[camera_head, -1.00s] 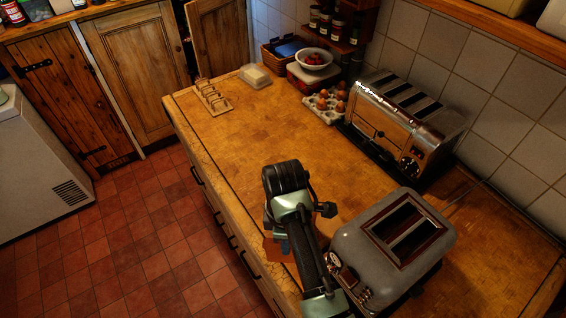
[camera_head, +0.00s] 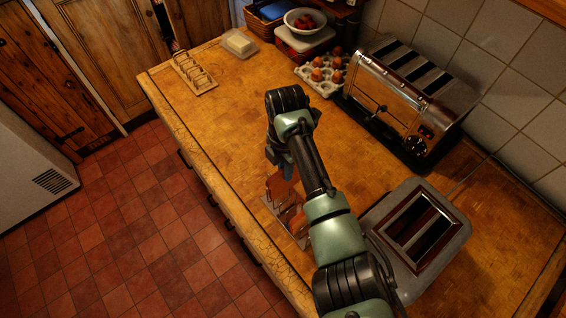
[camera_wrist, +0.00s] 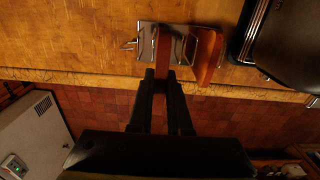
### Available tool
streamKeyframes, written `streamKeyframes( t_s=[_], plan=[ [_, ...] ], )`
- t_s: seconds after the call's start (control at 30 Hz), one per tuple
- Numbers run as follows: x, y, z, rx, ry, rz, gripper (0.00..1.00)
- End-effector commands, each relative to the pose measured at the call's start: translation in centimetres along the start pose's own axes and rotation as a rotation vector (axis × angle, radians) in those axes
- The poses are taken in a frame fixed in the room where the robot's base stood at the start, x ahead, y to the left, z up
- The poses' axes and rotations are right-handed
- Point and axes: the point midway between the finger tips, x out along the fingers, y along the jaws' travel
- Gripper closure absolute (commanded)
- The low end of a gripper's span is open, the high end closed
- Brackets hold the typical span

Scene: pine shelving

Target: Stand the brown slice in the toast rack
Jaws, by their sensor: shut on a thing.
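My gripper (camera_wrist: 161,82) is shut on a brown slice (camera_wrist: 163,48), seen edge-on in the wrist view. In the head view this slice (camera_head: 281,187) hangs upright below my gripper, partly covered by the arm. A shiny metal toast rack (camera_wrist: 147,40) with a loop at one end lies under the held slice. It shows in the head view (camera_head: 270,204) near the counter's front edge. I cannot tell whether the held slice is between its bars or above them. Another orange-brown slice (camera_wrist: 208,58) is at the rack's right end in the wrist view.
A grey toaster (camera_head: 418,232) stands close to the right of my arm. A chrome toaster (camera_head: 405,95), an egg tray (camera_head: 318,84) and a butter dish (camera_head: 239,44) stand farther back. A pale slotted rack (camera_head: 193,73) is at the back left. The counter's left middle is clear.

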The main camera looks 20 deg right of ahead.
Motion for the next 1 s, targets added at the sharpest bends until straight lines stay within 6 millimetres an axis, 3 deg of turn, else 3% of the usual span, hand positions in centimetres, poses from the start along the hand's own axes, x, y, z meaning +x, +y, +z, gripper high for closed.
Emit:
streamKeyframes(
  t_s=[0.3, 1.0],
  plan=[
    [-0.2, 0.0, 0.0, 0.001, 0.003, 0.0, 1.0],
    [5.2, 0.0, 0.0, 0.001, 0.002, -0.001, 1.0]
  ],
)
